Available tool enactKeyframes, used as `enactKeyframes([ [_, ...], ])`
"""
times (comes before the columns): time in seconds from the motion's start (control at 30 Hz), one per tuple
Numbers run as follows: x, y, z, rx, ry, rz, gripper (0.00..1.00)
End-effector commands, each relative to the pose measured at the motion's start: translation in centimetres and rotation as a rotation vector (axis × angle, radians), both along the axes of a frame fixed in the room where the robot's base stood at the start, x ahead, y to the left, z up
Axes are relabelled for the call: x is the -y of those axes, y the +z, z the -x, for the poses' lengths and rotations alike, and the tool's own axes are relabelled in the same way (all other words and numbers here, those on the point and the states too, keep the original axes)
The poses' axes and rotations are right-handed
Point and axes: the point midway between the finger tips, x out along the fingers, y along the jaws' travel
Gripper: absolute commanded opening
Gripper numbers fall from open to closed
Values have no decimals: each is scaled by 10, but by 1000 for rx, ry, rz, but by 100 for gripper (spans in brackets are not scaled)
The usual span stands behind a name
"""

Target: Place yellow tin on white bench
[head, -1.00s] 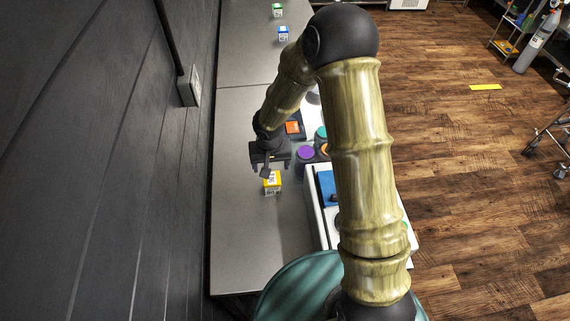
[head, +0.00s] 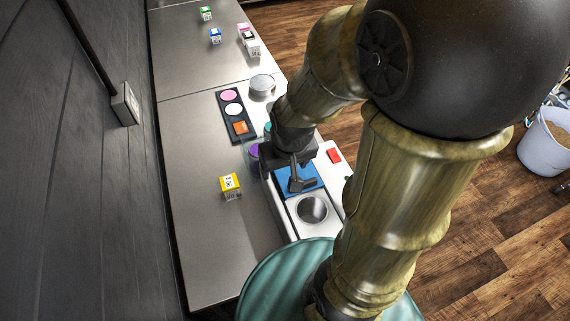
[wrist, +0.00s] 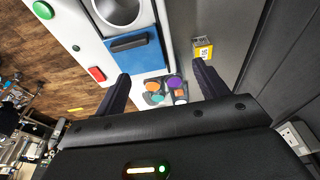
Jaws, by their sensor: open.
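The yellow tin (head: 230,187), a small box with a white label, stands on the grey metal counter (head: 205,250) left of the white bench-like unit (head: 335,185). It also shows in the wrist view (wrist: 203,49), beyond the right finger. The white unit has a blue panel and a round metal well, and shows at the upper left of the wrist view (wrist: 88,35). My gripper (head: 299,184) is open and empty above the blue panel, to the right of the tin and apart from it. My arm hides part of the white unit.
A dark tray (head: 236,116) with coloured discs and a metal canister (head: 262,86) stand behind. Purple (wrist: 174,82) and other coloured cups cluster near the unit. Several small boxes sit at the counter's far end. A dark wall runs along the left. The counter's front left is clear.

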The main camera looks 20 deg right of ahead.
Motion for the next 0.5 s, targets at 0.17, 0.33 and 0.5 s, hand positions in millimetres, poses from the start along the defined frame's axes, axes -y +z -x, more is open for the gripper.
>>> enactKeyframes([
  [0.17,0,0,2,0,1,-2,72],
  [0.33,0,-3,1,0,1,-1,72],
  [0.5,0,-28,1,0,1,-1,72],
])
